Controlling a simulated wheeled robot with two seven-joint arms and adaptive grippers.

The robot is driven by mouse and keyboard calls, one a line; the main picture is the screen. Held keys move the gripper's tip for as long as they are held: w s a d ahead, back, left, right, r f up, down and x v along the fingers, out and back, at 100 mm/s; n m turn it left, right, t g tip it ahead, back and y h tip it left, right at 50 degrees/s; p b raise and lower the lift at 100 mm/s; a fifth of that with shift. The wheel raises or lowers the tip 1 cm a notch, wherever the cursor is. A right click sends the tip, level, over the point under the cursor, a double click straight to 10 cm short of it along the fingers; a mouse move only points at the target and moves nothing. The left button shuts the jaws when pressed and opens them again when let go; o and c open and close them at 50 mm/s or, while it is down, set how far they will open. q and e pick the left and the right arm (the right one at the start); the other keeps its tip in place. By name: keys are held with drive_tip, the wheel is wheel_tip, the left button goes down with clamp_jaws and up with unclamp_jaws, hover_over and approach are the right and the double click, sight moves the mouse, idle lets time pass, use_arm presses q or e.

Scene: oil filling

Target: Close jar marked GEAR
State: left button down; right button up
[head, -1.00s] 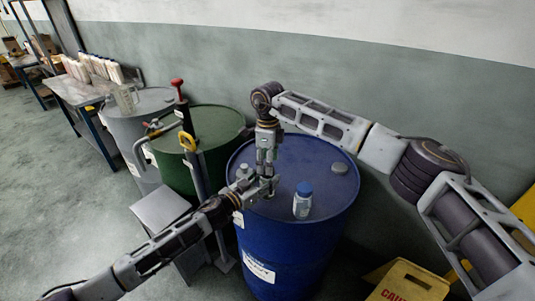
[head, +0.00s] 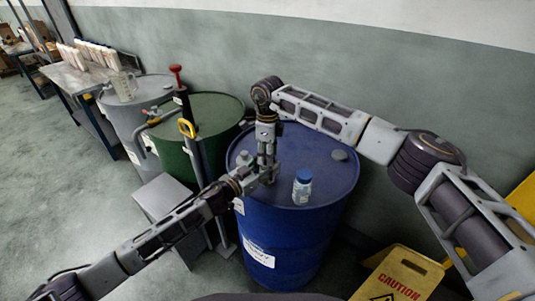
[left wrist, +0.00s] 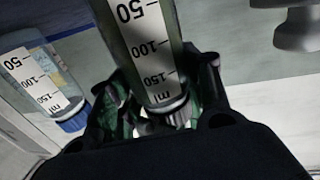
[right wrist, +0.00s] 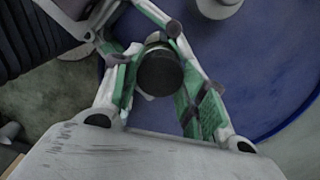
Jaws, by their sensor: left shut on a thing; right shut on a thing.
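On top of the blue drum (head: 325,165), my two grippers meet. My left gripper (head: 252,180) comes from the left and is shut on a clear jar (left wrist: 145,45) with a ml scale. My right gripper (head: 266,170) points down from above. In the right wrist view its green-padded fingers are closed around a dark round cap (right wrist: 160,73), which hides what is under it. A second jar (head: 302,190) with a blue cap stands upright on the drum to the right; it also shows in the left wrist view (left wrist: 38,75). I cannot read GEAR on either jar.
A green drum (head: 205,115) and a grey drum (head: 150,90) stand to the left, with a red-handled pump (head: 177,75) between. A grey box (head: 165,198) and a yellow caution sign (head: 400,275) stand on the floor.

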drive_tip(key=shift+c, duration=0.5)
drive_tip(key=shift+m, duration=0.3)
drive_tip(key=shift+m, duration=0.6)
drive_tip(key=o, duration=1.2)
wheel_tip(320, 180, up, 12)
